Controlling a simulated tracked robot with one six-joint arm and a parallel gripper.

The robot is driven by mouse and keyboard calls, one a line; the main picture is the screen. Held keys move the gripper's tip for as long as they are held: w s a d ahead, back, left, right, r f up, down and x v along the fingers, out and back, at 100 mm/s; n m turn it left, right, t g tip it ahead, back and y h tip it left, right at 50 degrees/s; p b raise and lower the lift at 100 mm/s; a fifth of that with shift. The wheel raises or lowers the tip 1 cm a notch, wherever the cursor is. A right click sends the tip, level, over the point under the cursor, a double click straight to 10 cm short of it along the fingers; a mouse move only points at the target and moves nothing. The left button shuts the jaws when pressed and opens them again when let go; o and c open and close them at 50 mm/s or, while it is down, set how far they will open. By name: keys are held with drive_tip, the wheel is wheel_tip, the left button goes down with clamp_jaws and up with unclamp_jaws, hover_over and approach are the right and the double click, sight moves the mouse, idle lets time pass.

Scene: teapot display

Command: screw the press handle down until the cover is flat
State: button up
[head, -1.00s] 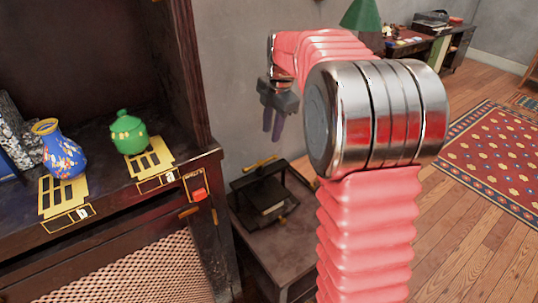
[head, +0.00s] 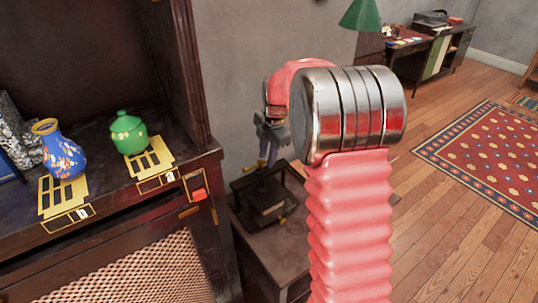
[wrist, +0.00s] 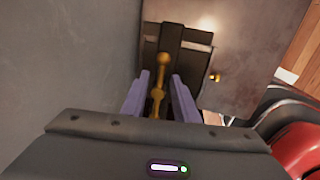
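The press (head: 262,210) is a small dark frame on a low table, below and beyond my arm in the head view. Its brass handle (wrist: 162,62) is a bar with a round knob end, running lengthwise in the wrist view. My gripper (wrist: 160,77) is just above the press, its two purple fingers on either side of the handle with gaps to it; it is open. In the head view my gripper (head: 267,158) partly hides the handle. The dark top of the press (wrist: 185,42) shows beyond the fingers. I cannot tell whether the cover is flat.
The cabinet carries a blue vase (head: 62,155), a green lidded pot (head: 128,132) and a red button (head: 199,194). Open wooden floor and a patterned rug (head: 490,155) lie to the right.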

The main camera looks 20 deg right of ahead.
clamp_jaws()
drive_tip(key=shift+d, duration=0.1)
idle(0.3)
